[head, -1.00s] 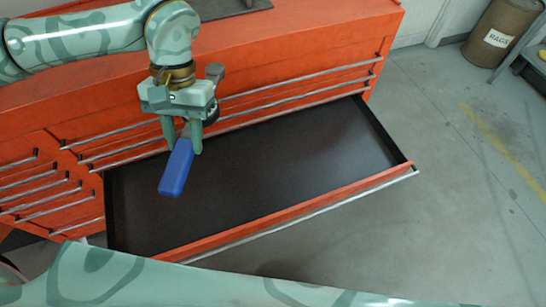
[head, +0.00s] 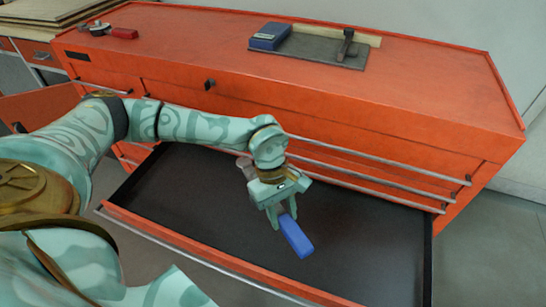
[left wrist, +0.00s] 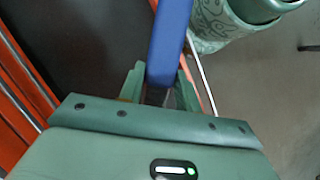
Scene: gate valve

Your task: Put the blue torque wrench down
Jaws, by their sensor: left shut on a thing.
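The blue torque wrench (head: 297,238) is in my left gripper (head: 282,217), which is shut on it. The gripper points down over the open black-lined drawer (head: 200,195) of the orange cabinet. The wrench's blue end sticks out below the fingers. In the head view I cannot tell whether it touches the drawer floor. In the left wrist view the blue wrench (left wrist: 170,45) stands between the two green fingers (left wrist: 158,88); its held part is partly hidden. My right gripper is not in view.
The orange cabinet top (head: 200,45) carries a dark mat (head: 320,50) with a blue box (head: 270,36) and a dark tool (head: 346,45). A red-handled item (head: 123,33) lies at the top's left. The drawer floor around the wrench looks empty.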

